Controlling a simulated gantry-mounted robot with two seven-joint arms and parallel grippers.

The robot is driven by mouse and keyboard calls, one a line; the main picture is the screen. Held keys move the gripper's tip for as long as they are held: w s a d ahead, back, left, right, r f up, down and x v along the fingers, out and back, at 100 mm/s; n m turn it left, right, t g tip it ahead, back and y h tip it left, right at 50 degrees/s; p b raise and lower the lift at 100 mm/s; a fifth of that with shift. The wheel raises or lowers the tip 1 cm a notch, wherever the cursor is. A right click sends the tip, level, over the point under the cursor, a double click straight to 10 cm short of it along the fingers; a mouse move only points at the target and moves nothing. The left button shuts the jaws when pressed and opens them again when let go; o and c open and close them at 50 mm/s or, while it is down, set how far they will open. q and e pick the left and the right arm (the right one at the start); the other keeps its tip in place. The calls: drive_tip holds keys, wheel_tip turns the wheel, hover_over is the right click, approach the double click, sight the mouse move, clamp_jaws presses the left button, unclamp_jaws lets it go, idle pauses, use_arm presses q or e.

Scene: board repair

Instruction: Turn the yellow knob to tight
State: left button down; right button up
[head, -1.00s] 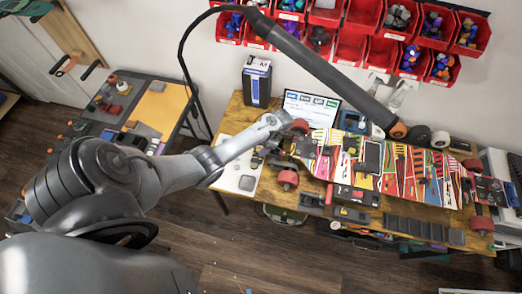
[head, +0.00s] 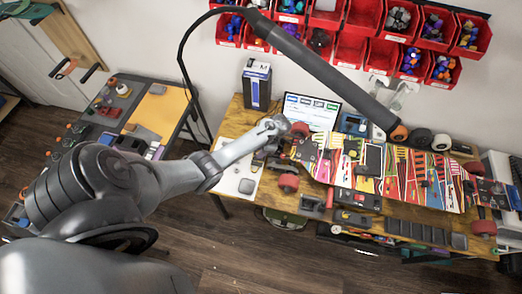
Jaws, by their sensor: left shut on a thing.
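My left gripper (head: 272,146) reaches down at the left end of a long, colourfully printed board (head: 395,170) on the wooden workbench. It is shut on a small part at that end. The part is mostly hidden by the gripper and wrist, and I cannot make out its colour or a yellow knob there. Red wheels flank that end of the board, one behind (head: 300,128) and one in front (head: 288,182). My right gripper is not in view.
A lit screen (head: 311,108) and a dark box (head: 256,86) stand behind the gripper. A lamp arm (head: 325,70) hangs over the board. Red bins (head: 352,47) line the wall. Tools and black trays (head: 425,233) lie along the bench's front edge.

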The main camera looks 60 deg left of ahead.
use_arm(q)
drive_tip(key=shift+r+n+h+p, duration=0.1)
drive_tip(key=shift+n+h+p, duration=0.3)
drive_tip(key=shift+n, duration=0.6)
drive_tip(key=shift+a+n+h, duration=0.15)
drive_tip(key=shift+n+h, duration=0.25)
drive_tip(key=shift+n, duration=0.8)
drive_tip(key=c, duration=0.9)
unclamp_jaws()
drive_tip(key=shift+o, duration=0.2)
drive_tip(key=p+v, duration=0.6)
drive_tip(key=v, duration=0.4)
drive_tip(key=shift+w+r, duration=0.25)
drive_tip(key=shift+w, duration=0.05)
